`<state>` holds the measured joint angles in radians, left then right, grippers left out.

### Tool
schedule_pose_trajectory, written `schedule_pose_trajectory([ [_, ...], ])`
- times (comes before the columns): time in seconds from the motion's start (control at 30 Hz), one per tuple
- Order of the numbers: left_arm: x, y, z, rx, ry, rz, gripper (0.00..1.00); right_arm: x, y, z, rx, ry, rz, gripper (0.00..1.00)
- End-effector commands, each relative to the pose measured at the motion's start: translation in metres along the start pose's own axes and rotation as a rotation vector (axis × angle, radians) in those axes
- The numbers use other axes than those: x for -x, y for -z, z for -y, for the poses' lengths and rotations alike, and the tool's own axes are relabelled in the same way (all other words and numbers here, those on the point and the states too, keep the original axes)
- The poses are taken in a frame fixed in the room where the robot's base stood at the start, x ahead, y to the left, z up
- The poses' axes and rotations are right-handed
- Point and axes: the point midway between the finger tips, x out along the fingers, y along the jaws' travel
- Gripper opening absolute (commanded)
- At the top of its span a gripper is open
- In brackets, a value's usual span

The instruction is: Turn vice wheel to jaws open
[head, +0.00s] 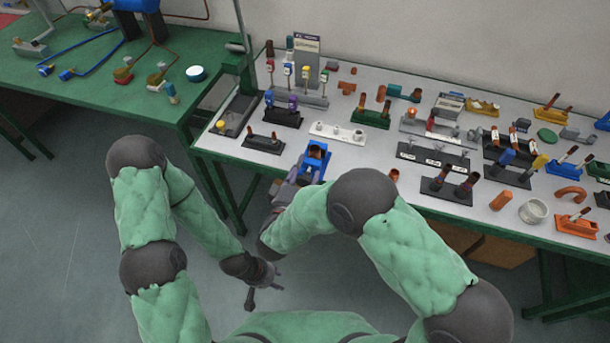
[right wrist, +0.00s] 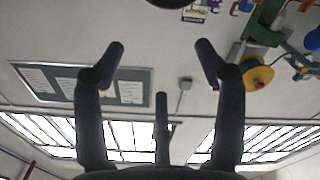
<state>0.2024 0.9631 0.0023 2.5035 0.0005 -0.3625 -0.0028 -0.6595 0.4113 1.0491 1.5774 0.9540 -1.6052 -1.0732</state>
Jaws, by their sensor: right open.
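A small blue vice (head: 316,163) sits at the front edge of the grey-white workbench, with a dark and brownish part between its blue sides. I cannot make out its wheel; the near side is partly covered by my right gripper. My right gripper (head: 292,184) is just in front of the vice at the bench edge; whether it touches is not clear. In the right wrist view its fingers (right wrist: 160,48) are spread wide with nothing between them. My left gripper (head: 265,286) hangs low over the floor, away from the bench, with nothing visible in it.
The white-topped workbench (head: 350,147) is crowded with small fixtures. A black stand (head: 264,142) and a white strip with fittings (head: 337,132) are close to the vice. A green table (head: 70,85) stands at left. The floor (head: 60,220) at left is clear.

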Motion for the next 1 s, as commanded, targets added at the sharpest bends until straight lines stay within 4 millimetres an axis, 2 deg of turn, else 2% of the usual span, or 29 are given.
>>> schedule_pose_trajectory([
  [0.03,-0.017,0.0,0.006,0.0,0.0,0.001,0.4,0.012,-0.012,0.014,-0.064,0.008,-0.003,0.71],
  [0.2,-0.049,0.001,0.017,0.001,0.0,0.001,0.4,0.05,-0.038,0.035,-0.334,0.008,-0.001,0.71],
  [0.33,-0.065,0.002,0.023,0.001,0.0,0.001,0.4,0.072,-0.052,0.043,-0.503,0.003,-0.005,0.71],
  [0.5,-0.075,0.003,0.027,0.0,0.0,0.001,0.4,0.087,-0.06,0.046,-0.631,-0.003,-0.012,0.71],
  [0.63,-0.076,0.003,0.027,0.0,0.0,0.0,0.4,0.085,-0.061,0.045,-0.658,-0.006,-0.012,0.71],
  [0.73,-0.079,0.003,0.028,0.0,0.0,0.0,0.4,0.075,-0.061,0.045,-0.659,-0.008,-0.01,0.71],
  [1.0,-0.095,0.003,0.034,0.0,0.0,0.0,0.4,0.029,-0.063,0.045,-0.658,-0.01,-0.01,0.71],
])
